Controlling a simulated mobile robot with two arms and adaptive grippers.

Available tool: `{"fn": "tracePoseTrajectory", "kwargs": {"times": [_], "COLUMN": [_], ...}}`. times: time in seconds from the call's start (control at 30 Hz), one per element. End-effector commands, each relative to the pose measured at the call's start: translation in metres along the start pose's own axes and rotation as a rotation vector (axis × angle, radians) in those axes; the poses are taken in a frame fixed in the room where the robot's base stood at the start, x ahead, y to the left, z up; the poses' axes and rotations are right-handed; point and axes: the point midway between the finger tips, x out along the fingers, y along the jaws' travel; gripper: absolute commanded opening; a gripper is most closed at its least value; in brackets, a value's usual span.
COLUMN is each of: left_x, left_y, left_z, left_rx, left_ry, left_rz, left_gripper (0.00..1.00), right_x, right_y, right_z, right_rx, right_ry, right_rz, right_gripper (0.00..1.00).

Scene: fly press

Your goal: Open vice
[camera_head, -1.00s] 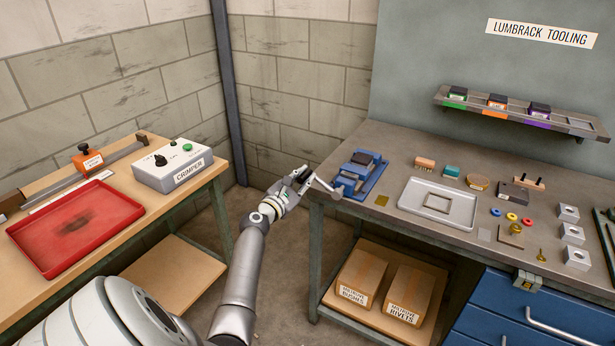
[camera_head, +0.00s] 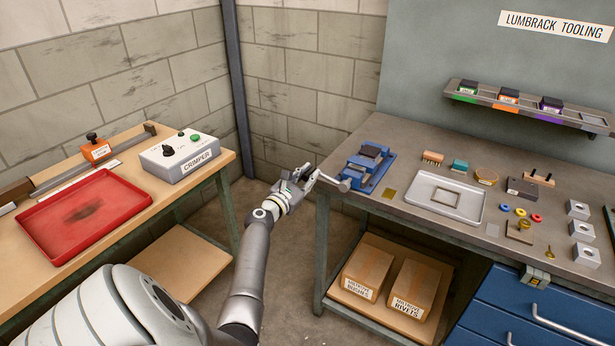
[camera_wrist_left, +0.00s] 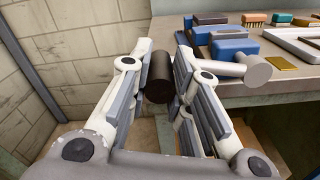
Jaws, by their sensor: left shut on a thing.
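The blue vice (camera_head: 368,168) with grey jaws sits at the left front corner of the right-hand bench. Its metal crank (camera_head: 333,181) sticks out past the bench's left edge. My left gripper (camera_head: 303,180) is at the crank's outer end, left of the bench. In the left wrist view the dark brown crank grip (camera_wrist_left: 160,78) is between the fingers, and the pale crank arm and its round hub (camera_wrist_left: 256,71) reach right. The gripper is shut on this grip. The gap between the vice jaws is too small to judge. My right gripper is not in view.
A grey tray (camera_head: 417,190), loose small parts and blocks lie right of the vice. A left bench carries a red tray (camera_head: 42,231) and a crimper box (camera_head: 170,160). Open floor lies between the benches. Cartons (camera_head: 365,271) stand on the lower shelf.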

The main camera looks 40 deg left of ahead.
Motion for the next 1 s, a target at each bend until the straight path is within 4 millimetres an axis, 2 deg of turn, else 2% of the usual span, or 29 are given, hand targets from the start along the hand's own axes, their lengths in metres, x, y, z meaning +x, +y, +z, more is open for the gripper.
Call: {"fn": "tracePoseTrajectory", "kwargs": {"times": [0.03,0.17,0.23,0.37,0.53,0.8,1.0], "left_x": [-0.001,-0.001,-0.002,-0.009,-0.034,-0.088,-0.114], "left_y": [0.0,0.0,-0.001,-0.002,-0.002,-0.002,-0.001], "left_z": [-0.004,-0.004,-0.004,-0.005,-0.003,-0.002,0.0], "left_rx": [0.002,0.003,0.003,0.002,0.005,0.004,0.002], "left_ry": [0.006,0.007,0.008,0.009,0.007,0.004,0.002], "left_rz": [0.0,-0.001,-0.001,-0.004,-0.002,-0.001,-0.001], "left_gripper": [0.21,0.38,0.42,0.42,0.42,0.42,0.42], "right_x": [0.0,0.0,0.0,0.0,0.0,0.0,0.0], "right_y": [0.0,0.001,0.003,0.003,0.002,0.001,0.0], "right_z": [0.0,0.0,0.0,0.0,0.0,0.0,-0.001], "right_rx": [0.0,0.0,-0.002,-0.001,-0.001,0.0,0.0], "right_ry": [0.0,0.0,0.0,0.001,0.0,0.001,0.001], "right_rz": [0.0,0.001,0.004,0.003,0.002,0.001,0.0], "right_gripper": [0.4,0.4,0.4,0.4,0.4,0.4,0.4]}}
